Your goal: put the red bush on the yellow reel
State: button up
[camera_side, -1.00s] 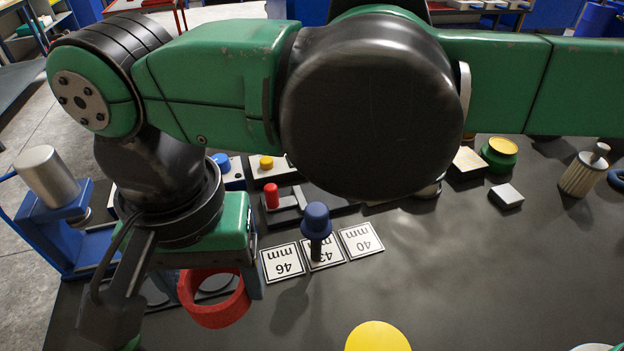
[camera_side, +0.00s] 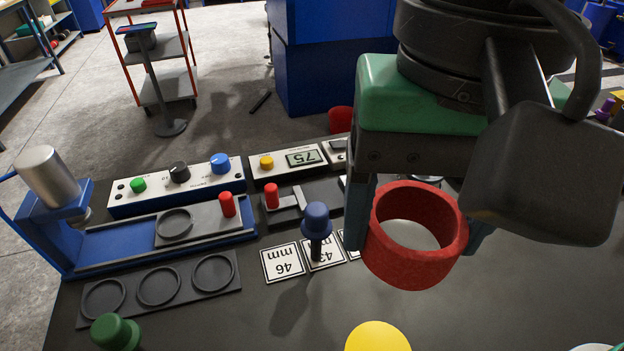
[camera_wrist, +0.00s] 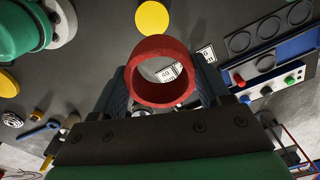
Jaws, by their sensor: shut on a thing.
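The red bush (camera_side: 408,268), a thick open ring, is held between the two fingers of my gripper (camera_side: 420,225), raised above the table at the right. My gripper is shut on its outside, and the ring is tilted towards the side camera. The bush also shows in the wrist view (camera_wrist: 161,46), between the fingertips (camera_wrist: 162,90). The yellow reel (camera_side: 377,338) stands at the bottom edge of the side view, partly cut off, with only its round yellow top showing.
A dark blue knobbed plug (camera_side: 316,222) stands by the size cards (camera_side: 283,263). A black tray with round recesses (camera_side: 160,287), a blue press (camera_side: 100,245) and control boxes (camera_side: 177,183) are at the left. A green knobbed part (camera_side: 115,332) is at bottom left. Table around the yellow reel is clear.

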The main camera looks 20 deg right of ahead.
aim_at(383, 346)
jog(key=shift+s+d+f, duration=0.2)
jog(key=shift+s+d, duration=0.2)
jog(key=shift+d, duration=0.35)
notch_tip(383, 346, down, 20)
jog(key=shift+r, duration=0.1)
jog(key=o, duration=1.2)
jog(key=shift+o, duration=0.2)
notch_tip(383, 346, up, 12)
jog(key=w+d+f+n+t, duration=0.1)
jog(key=w+d, duration=0.4)
jog(key=d, duration=0.6)
jog(key=w+d+f+n+t, duration=0.1)
jog(key=w+d+n+t, duration=0.2)
jog(key=d, duration=0.7)
jog(key=w+t, duration=0.2)
jog(key=t, duration=0.1)
jog(key=shift+w+d+f, duration=0.25)
jog(key=shift+w+d, duration=0.1)
